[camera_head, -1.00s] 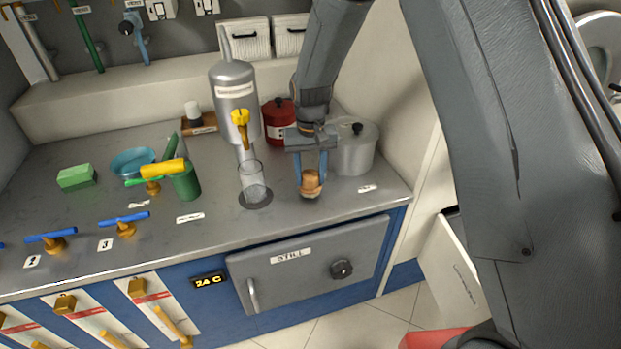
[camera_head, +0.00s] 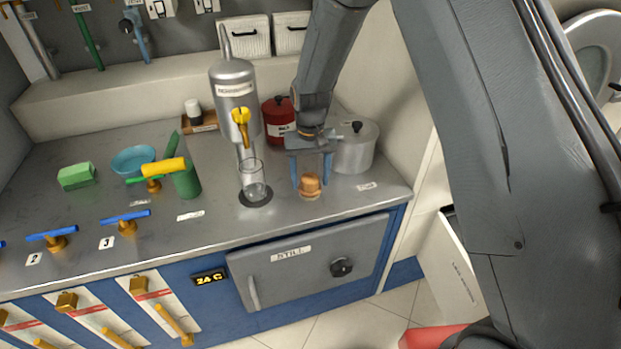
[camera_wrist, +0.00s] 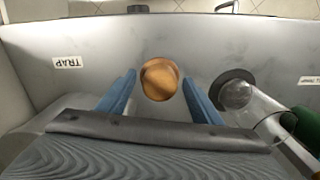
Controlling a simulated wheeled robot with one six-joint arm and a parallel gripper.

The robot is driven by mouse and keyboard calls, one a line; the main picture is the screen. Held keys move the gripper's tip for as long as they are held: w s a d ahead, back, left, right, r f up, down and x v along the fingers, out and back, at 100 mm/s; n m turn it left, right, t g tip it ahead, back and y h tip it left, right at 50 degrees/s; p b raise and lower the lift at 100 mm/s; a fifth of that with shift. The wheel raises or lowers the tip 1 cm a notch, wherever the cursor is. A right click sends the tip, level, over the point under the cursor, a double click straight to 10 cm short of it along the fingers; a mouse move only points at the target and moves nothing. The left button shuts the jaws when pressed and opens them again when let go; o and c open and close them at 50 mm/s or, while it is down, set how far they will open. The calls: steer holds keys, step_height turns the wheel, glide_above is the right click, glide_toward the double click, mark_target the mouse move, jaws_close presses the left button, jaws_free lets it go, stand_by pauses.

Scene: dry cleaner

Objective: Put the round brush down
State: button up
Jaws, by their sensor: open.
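The round brush (camera_head: 309,185), with a tan wooden top, stands on the grey counter (camera_head: 220,226) near its front right. It also shows in the wrist view (camera_wrist: 160,79) as a rounded wooden knob. My gripper (camera_head: 311,186) is open, with its two blue fingers on either side of the brush. In the wrist view the fingertips (camera_wrist: 158,85) are apart from the wood, with a gap on each side. The brush's bristles are mostly hidden beneath its top.
A glass (camera_head: 252,184) stands on a dark disc left of the brush, under the metal still (camera_head: 233,85). A grey lidded pot (camera_head: 354,150) and a red can (camera_head: 278,122) stand behind. Bare counter lies in front, up to the edge above the still door (camera_head: 310,275).

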mark_target(311, 178)
step_height(311, 178, up, 12)
steer(key=b, duration=0.3)
steer(key=s+d+f, duration=0.1)
steer(key=s+d, duration=0.7)
steer(key=s, duration=0.3)
steer(key=s+d+f+m+t, duration=0.1)
steer(key=s+d, duration=0.8)
steer(key=s, duration=0.2)
steer(key=shift+s+d+f, duration=0.15)
steer(key=shift+s, duration=0.2)
